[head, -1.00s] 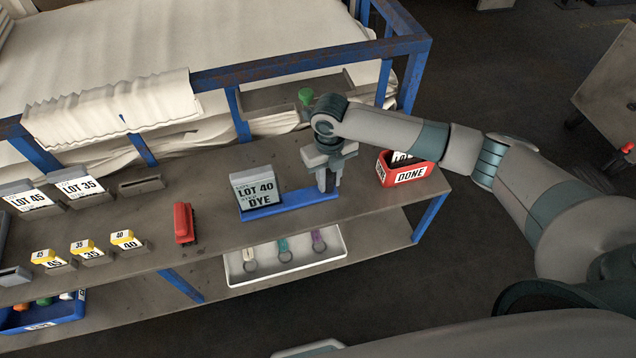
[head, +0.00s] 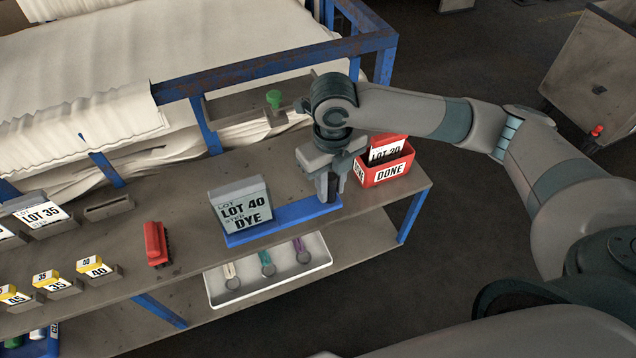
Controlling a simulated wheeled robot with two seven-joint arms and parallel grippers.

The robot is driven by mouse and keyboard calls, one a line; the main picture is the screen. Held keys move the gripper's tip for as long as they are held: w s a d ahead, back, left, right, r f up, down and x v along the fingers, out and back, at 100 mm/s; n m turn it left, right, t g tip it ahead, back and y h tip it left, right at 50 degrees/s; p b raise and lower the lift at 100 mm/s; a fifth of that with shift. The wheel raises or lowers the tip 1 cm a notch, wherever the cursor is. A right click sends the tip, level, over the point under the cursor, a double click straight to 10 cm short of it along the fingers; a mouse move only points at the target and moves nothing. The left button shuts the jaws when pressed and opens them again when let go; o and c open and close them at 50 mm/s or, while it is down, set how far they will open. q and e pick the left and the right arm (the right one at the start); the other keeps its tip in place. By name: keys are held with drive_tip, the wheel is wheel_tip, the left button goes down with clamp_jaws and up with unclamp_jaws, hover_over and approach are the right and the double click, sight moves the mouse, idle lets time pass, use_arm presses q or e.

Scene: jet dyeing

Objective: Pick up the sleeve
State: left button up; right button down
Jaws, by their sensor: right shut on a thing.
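The sleeve (head: 241,209) is a grey holder with a label reading LOT 40 and DYE. It stands upright on a long blue base (head: 286,219) above the workbench. My right gripper (head: 328,197) points down at the right end of this blue base and is shut on it. The fingers cover that end, so the exact grip is hidden. I cannot tell how far the base is clear of the bench. My left gripper is not in view.
A red DONE bin (head: 388,172) holding a LOT card stands close right of my gripper. A red object (head: 156,244) and yellow-topped tags (head: 93,267) are at left. A white tray (head: 285,287) is on the lower shelf. A blue-framed cart (head: 280,68) of cloth stands behind.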

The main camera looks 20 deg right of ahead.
drive_tip(key=shift+s+d+r, duration=0.2)
drive_tip(key=shift+s+r, duration=0.2)
drive_tip(key=shift+s, duration=0.2)
drive_tip(key=shift+s+d+r, duration=0.2)
drive_tip(key=shift+s+r, duration=0.15)
drive_tip(key=shift+s, duration=0.35)
